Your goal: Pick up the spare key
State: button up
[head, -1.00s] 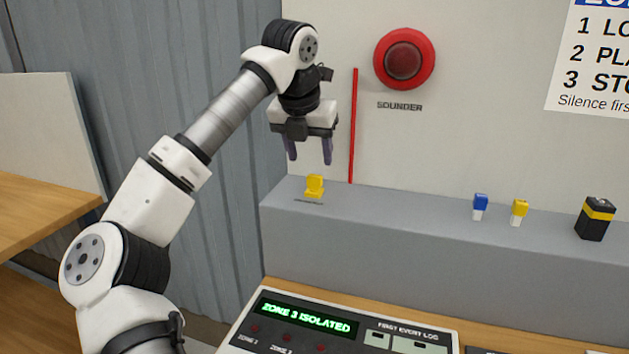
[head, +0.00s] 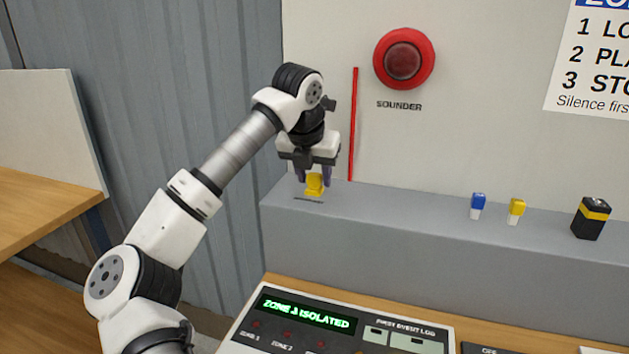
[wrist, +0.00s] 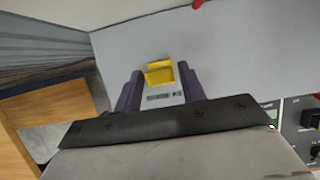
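A small yellow piece (head: 315,186), likely the spare key, stands on the left end of the grey ledge with a small label in front of it. The label's text is too blurred to read. My gripper (head: 314,179) points down at this piece, its dark purple fingers apart on either side of it. In the wrist view the yellow piece (wrist: 160,73) shows between the tips of my open gripper (wrist: 161,80). I cannot tell whether either finger touches it.
The grey ledge (head: 400,218) also holds a blue-and-white piece (head: 478,205), a yellow-and-white piece (head: 516,211) and a black-and-yellow battery-like block (head: 591,218) to the right. A thin red bar (head: 353,125) and the wall are close behind my gripper. A control panel (head: 300,325) is below.

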aim_at(314, 175)
jog(key=c, duration=0.7)
jog(key=shift+r, duration=0.1)
notch_tip(314, 175, up, 20)
jog(key=shift+f, duration=0.1)
jog(key=shift+s+d, duration=0.15)
